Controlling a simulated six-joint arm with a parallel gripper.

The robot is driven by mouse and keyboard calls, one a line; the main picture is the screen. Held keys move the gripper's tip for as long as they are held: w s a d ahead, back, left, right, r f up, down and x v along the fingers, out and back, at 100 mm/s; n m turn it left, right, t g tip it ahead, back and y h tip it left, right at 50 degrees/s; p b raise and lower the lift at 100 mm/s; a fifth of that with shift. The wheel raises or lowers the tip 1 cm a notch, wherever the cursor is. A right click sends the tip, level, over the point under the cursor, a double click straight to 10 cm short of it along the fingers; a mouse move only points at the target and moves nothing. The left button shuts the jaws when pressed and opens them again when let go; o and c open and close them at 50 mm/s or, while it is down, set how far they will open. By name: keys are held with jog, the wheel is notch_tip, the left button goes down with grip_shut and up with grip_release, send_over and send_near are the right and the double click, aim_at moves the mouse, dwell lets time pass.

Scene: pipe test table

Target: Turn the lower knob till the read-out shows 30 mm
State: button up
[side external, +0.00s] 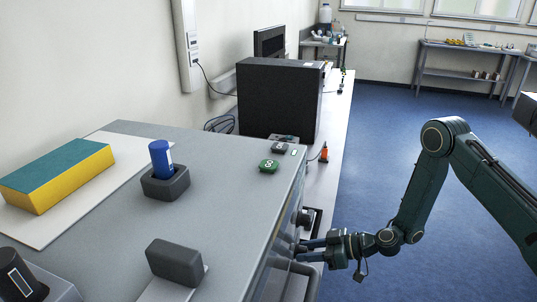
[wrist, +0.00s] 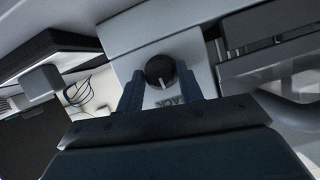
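In the side view, a dark round knob (side external: 305,218) sticks out of the front face of the grey bench unit. My gripper (side external: 304,251) is just below it, its two fingers pointing at the front face. In the wrist view, a dark round knob (wrist: 160,71) with a pale pointer line sits on a light plate. My open gripper (wrist: 160,80) has one blue finger on each side of this knob, with a visible gap to each. I cannot tell how far the fingertips are from the face. No legible read-out is in view.
On the unit's top are a blue cylinder (side external: 160,158) in a dark holder, a yellow-and-teal block (side external: 58,176), a green button (side external: 268,166) and a dark block (side external: 174,261). A black box (side external: 279,99) stands behind. The floor (side external: 380,140) to the right is clear.

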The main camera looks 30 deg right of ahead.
jog(key=c, duration=0.6)
jog(key=shift+o, duration=0.2)
jog(key=shift+m, duration=0.3)
jog(key=m+y, duration=0.1)
jog(key=m+g, duration=0.1)
jog(key=shift+w+d+f+m+y, duration=0.1)
jog(key=shift+d+m+y, duration=0.05)
jog(key=shift+m+y, duration=0.25)
jog(key=m+g+y, duration=0.1)
jog(key=m, duration=0.2)
jog(key=shift+f+y, duration=0.1)
jog(key=shift+y, duration=0.3)
jog(key=o, duration=1)
jog(key=shift+d, duration=0.1)
